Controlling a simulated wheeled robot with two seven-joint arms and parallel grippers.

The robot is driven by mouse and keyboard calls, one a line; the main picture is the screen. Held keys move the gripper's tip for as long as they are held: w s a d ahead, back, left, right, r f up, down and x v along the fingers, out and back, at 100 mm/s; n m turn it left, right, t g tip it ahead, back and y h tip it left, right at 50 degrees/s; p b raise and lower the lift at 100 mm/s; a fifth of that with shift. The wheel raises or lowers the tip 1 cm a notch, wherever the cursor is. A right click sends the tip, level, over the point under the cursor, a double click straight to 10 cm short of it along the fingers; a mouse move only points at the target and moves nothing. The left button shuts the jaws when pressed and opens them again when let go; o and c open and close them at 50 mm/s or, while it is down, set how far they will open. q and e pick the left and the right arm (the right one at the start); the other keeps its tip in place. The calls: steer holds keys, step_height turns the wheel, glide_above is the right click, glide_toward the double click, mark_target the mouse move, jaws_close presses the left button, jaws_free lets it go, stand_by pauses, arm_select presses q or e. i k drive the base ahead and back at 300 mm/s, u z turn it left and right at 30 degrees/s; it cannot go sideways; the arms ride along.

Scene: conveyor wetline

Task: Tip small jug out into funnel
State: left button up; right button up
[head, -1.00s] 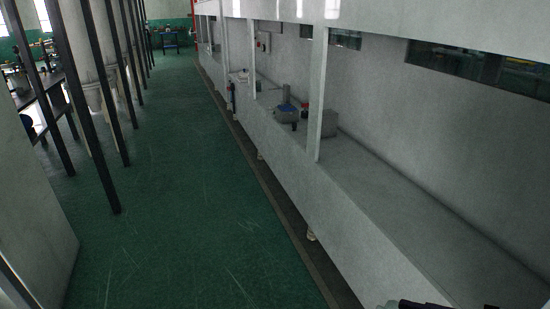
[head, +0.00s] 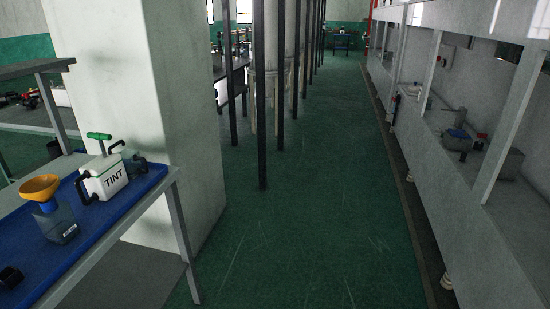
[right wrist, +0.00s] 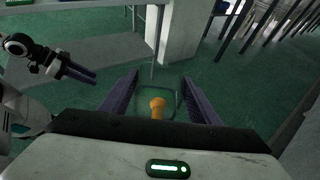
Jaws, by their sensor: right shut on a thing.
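Neither gripper shows in the head view.
A black object (head: 11,277) lies at the near left. A white pillar (head: 140,100) stands behind the bench. The green floor (head: 300,230) is clear.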

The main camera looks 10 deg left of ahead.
mark_target(42, 188)
steer(key=i, duration=3)
steer(key=u, duration=2.75)
